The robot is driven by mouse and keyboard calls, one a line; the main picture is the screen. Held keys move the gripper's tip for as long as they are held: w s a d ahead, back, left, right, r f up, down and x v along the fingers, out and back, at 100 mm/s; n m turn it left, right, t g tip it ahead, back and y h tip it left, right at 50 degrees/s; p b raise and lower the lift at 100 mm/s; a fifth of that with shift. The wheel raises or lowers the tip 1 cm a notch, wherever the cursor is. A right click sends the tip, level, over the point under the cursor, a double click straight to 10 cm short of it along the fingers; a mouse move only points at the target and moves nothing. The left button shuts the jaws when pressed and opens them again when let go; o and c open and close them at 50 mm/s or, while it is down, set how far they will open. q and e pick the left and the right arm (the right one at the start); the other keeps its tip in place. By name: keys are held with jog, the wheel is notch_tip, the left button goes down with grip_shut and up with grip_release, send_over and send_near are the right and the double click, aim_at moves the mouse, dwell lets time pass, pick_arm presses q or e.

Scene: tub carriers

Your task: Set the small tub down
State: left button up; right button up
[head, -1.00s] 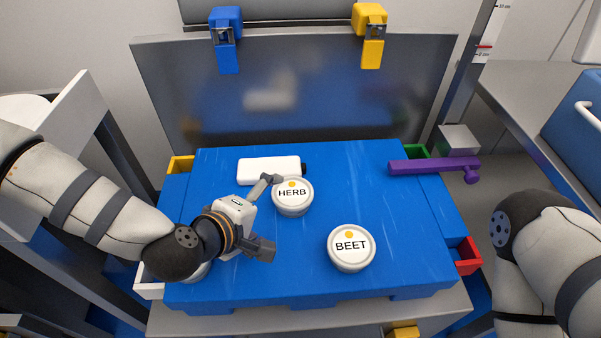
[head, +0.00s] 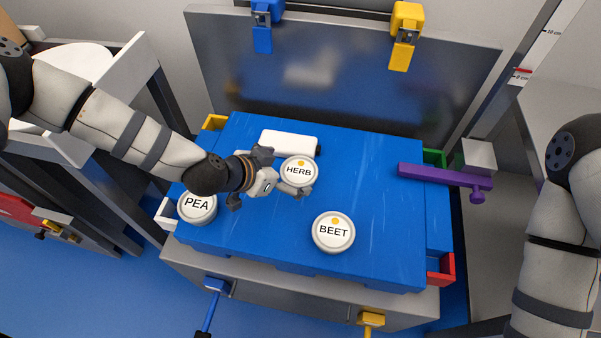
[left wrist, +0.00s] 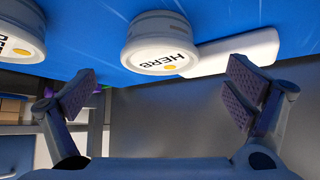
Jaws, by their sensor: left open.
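The round white HERB tub (head: 298,173) stands upright on the blue board (head: 380,230). It looks a little smaller than the BEET tub (head: 333,232) to its front right. The PEA tub (head: 197,207) sits at the board's left edge. My left gripper (head: 280,173) is open and empty, just left of the HERB tub in the head view. In the left wrist view, the HERB tub (left wrist: 162,45) shows beyond and between the spread fingers (left wrist: 163,85), apart from them. The right arm is at the right edge of the head view, with its gripper out of view.
A white block (head: 288,143) lies close behind the HERB tub. A purple bar (head: 445,176) crosses the board's right side. A grey panel (head: 350,80) stands behind. Small coloured bins, such as the red one (head: 440,268), line the sides. The board's right middle is clear.

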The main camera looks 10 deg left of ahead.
aim_at(298, 171)
pick_arm(q)
jog(key=b+x, duration=0.1)
jog(key=x, duration=0.3)
jog(key=shift+w+d+f, duration=0.1)
jog(key=shift+d+f, duration=0.05)
jog(key=shift+f, duration=0.25)
jog(key=shift+w+d+f, duration=0.1)
jog(key=shift+w+d, duration=0.1)
jog(key=shift+w, duration=0.2)
jog(key=c, duration=1.5)
